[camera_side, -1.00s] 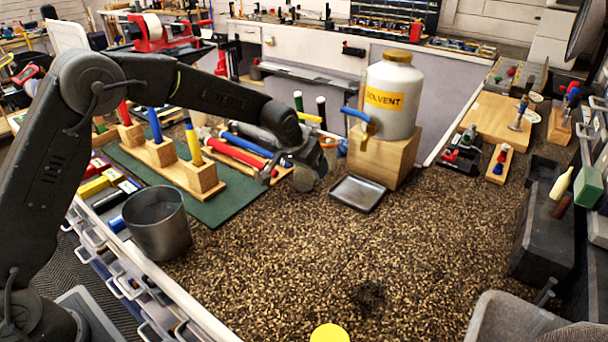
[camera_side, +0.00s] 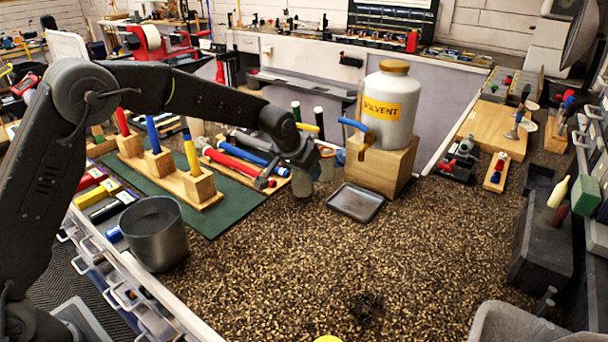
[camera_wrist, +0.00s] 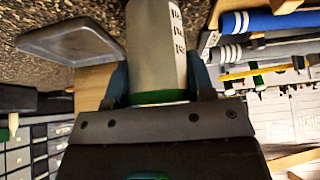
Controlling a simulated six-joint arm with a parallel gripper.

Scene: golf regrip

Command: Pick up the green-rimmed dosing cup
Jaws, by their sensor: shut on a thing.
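The green-rimmed dosing cup (camera_wrist: 153,45) fills the top middle of the wrist view. It is a grey, translucent cup with dark printed marks, and its green rim (camera_wrist: 160,97) faces my wrist. My gripper (camera_wrist: 158,82) is shut on the cup, with one finger on each side of it near the rim. In the side view my gripper (camera_side: 312,163) is over the speckled bench, left of the drip tray; the cup there is small and partly hidden by the fingers.
A solvent bottle (camera_side: 388,105) with a tap stands on a wooden block (camera_side: 381,166). The metal tray (camera_side: 355,202) lies before it. The bench front is clear.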

